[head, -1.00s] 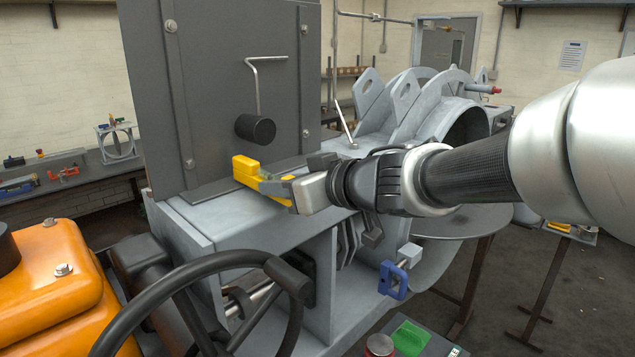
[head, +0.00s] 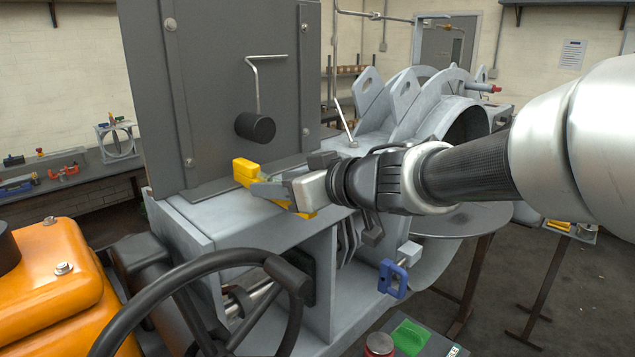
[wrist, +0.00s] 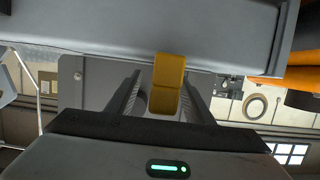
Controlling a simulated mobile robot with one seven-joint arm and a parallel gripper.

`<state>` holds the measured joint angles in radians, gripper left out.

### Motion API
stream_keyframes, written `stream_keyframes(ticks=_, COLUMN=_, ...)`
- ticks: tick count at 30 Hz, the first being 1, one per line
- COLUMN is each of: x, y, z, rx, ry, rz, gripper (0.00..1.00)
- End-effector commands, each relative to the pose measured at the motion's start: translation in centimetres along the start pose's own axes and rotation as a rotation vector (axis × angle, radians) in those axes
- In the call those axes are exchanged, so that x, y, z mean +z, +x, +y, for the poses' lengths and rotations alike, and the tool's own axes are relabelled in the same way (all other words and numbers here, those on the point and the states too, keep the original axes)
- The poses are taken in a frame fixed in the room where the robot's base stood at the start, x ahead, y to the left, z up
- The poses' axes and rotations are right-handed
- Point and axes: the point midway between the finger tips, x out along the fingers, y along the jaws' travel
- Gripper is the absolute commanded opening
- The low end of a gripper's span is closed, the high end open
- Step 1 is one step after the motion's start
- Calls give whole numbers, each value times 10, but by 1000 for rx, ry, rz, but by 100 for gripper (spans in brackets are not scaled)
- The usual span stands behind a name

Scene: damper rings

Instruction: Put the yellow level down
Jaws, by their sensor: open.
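The yellow level (head: 245,172) lies on the grey ledge (head: 222,225) in front of the dark upright plate. My gripper (head: 272,188) is open around the level, and its near finger hides the level's middle part in the head view. In the wrist view the level (wrist: 167,85) shows between the two spread fingers of my gripper (wrist: 165,95), with a gap on both sides. The level appears to rest on the ledge, but its contact underneath is hidden.
The dark plate (head: 215,80) with a black cylindrical weight (head: 255,128) on a bent rod stands just behind the level. A black handwheel (head: 190,290) and an orange housing (head: 50,270) are at the front left. A blue clamp (head: 392,278) hangs below right.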

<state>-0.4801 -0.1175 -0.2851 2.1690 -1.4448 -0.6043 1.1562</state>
Motion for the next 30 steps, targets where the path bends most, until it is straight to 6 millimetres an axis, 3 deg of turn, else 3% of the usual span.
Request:
stream_keyframes(ticks=11, x=-1, y=-10, z=1, rx=2, ry=2, rz=0, gripper=47)
stream_keyframes(ticks=30, x=-2, y=-151, z=1, rx=4, ry=1, rz=2, gripper=47)
